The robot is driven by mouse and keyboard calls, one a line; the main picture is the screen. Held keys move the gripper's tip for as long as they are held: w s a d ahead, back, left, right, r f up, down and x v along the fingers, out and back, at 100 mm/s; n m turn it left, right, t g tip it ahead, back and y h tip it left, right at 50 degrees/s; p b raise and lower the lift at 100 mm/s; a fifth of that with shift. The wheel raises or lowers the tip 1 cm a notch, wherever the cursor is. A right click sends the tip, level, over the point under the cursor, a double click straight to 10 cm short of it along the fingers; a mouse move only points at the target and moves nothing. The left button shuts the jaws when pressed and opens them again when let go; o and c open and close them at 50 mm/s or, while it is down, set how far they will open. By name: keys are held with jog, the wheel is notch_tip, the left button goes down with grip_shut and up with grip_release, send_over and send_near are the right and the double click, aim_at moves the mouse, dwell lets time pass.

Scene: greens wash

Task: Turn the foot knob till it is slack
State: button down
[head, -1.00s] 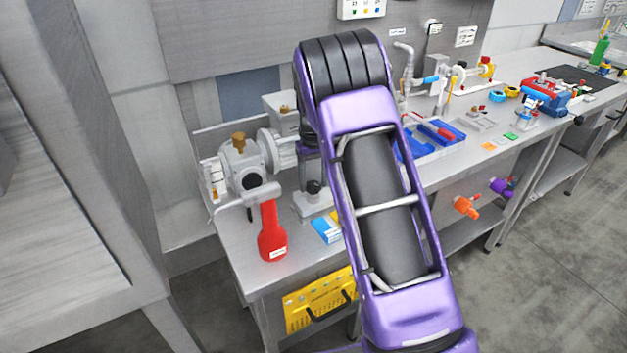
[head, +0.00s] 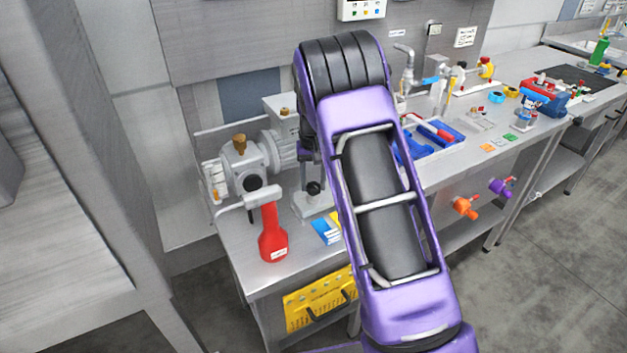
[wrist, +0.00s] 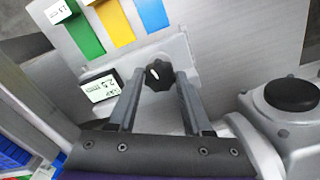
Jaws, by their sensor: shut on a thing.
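The foot knob (wrist: 160,76) is a black lobed knob with a small white mark on it, on a pale metal foot plate (wrist: 176,52). My gripper (wrist: 162,80) has one finger on each side of the knob and is shut on it. In the head view the knob (head: 314,188) shows just below the end of my arm, above the foot plate (head: 309,207) on the bench. My arm hides most of what is behind it there.
A grey pump-like machine (head: 245,165) and a red-handled tool (head: 271,235) stand left of the knob. A small black block with a white label (wrist: 100,87) lies beside my left finger. Coloured cards (head: 326,229) lie in front. A blue tray (head: 462,143) is to the right.

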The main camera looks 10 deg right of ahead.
aim_at(313, 185)
jog(key=shift+c, duration=1.6)
grip_release()
jog(key=shift+r, duration=0.1)
notch_tip(313, 185, up, 17)
jog(key=p, duration=0.1)
jog(key=shift+r, duration=0.15)
jog(key=shift+p, duration=0.3)
